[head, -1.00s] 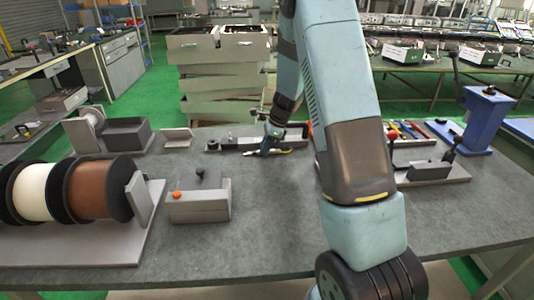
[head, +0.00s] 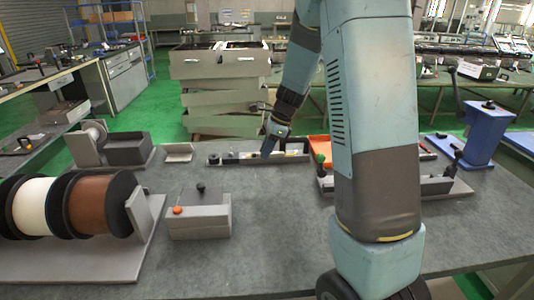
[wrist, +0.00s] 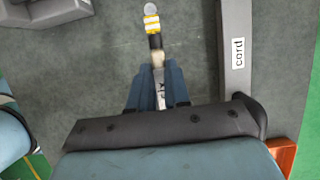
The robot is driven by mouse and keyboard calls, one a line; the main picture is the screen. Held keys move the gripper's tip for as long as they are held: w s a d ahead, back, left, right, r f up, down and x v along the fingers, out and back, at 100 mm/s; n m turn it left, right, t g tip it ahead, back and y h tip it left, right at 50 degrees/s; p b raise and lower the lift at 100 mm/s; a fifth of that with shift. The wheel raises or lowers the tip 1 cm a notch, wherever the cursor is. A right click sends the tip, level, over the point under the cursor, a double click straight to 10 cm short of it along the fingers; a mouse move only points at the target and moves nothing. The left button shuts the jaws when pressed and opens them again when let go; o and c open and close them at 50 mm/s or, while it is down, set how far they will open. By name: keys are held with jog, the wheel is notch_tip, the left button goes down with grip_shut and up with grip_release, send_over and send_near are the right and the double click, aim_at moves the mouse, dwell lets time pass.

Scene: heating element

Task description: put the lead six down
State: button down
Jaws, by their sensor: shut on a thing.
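My gripper (wrist: 158,90) is shut on a slim lead, which I take for lead six (wrist: 152,25). It has yellow and white bands, a black section and a round grey end, and it points up out of the fingers in the wrist view. The part between the fingers is partly hidden. In the head view my gripper (head: 267,148) is at the long grey tray (head: 228,159) at the back of the table. The lead is not clear there, and I cannot tell whether it touches anything.
A grey bar labelled "cord" (wrist: 236,50) runs just right of the lead. An orange tray (head: 320,146) stands right of the long tray. A grey box with an orange knob (head: 199,218) and large spools (head: 92,205) stand at left. The table's middle is clear.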

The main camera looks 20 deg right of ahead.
jog(key=s+a+r, duration=0.2)
jog(key=s+r, duration=0.1)
jog(key=s, duration=0.4)
jog(key=w+d+f+n+g+h, duration=0.1)
jog(key=w+f+n, duration=0.1)
jog(key=w+n, duration=0.3)
jog(key=w+d+f+n+g+h, duration=0.1)
jog(key=w+f+n+g, duration=0.1)
jog(key=w+n, duration=0.3)
jog(key=w+d+f+n+g, duration=0.1)
jog(key=w+f+n+g, duration=0.1)
jog(key=w+n, duration=0.4)
jog(key=shift+w+d+f+h, duration=0.1)
jog(key=shift+w+f+h, duration=0.1)
jog(key=shift+w, duration=0.45)
jog(key=shift+w+d+f+h, duration=0.1)
jog(key=shift+w+f+h, duration=0.1)
jog(key=shift+w, duration=0.45)
jog(key=shift+w+d+f+n, duration=0.1)
jog(key=shift+w+f+n, duration=0.1)
jog(key=shift+w+n, duration=0.2)
jog(key=shift+s+d, duration=0.1)
jog(key=shift+s, duration=0.1)
